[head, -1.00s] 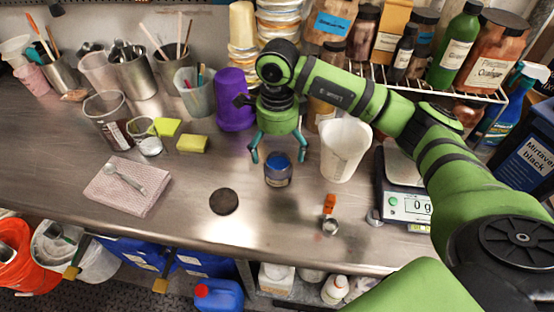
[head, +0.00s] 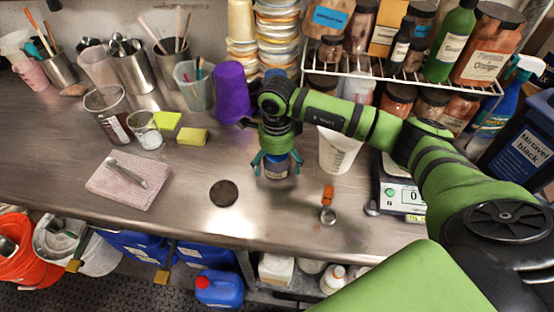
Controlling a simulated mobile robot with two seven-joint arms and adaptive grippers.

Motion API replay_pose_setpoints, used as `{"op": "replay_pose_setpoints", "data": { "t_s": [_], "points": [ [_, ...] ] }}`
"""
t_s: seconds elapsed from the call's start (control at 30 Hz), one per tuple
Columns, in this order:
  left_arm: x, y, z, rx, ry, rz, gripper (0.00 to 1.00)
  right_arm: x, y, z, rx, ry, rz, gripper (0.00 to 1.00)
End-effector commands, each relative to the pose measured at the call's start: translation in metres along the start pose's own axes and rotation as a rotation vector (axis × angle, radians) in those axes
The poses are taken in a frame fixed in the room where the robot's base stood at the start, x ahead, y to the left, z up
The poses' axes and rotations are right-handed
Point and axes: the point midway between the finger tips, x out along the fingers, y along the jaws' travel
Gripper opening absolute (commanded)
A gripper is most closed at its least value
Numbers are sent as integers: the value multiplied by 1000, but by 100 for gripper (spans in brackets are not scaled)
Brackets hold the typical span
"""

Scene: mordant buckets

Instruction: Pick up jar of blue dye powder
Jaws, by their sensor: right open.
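The jar of blue dye powder (head: 276,171) stands upright on the steel counter. It is a small glass jar with blue at its top, and my gripper hides much of it. My right gripper (head: 277,165) is directly above the jar, pointing down. Its two teal-tipped fingers are open, one on each side of the jar's upper part. Whether the fingers touch the jar cannot be told. My left gripper is not in view.
A black disc (head: 223,193) lies left of the jar. A white beaker (head: 338,150) and an orange-handled tool (head: 327,205) are to the right, near a scale (head: 401,196). A purple cup (head: 232,94) stands behind. The counter's front is mostly clear.

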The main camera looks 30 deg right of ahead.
Motion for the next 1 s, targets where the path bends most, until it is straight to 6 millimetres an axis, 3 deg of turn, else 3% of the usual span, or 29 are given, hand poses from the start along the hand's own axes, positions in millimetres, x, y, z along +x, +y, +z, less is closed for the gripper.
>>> {"op": "replay_pose_setpoints", "data": {
  "t_s": [0.07, 0.2, 0.23, 0.67, 1.0],
  "points": [
    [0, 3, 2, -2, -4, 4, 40, 0, 0, 0, 0, 0, 0, 96],
    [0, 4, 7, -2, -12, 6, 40, 0, 0, 0, 0, 0, 0, 40],
    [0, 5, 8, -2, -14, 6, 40, 0, 0, 0, 0, 0, 0, 35],
    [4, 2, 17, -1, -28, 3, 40, -8, -2, 1, 1, -3, -4, 34],
    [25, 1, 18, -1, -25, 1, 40, -72, -2, 1, 0, -3, -6, 34]
  ]
}}
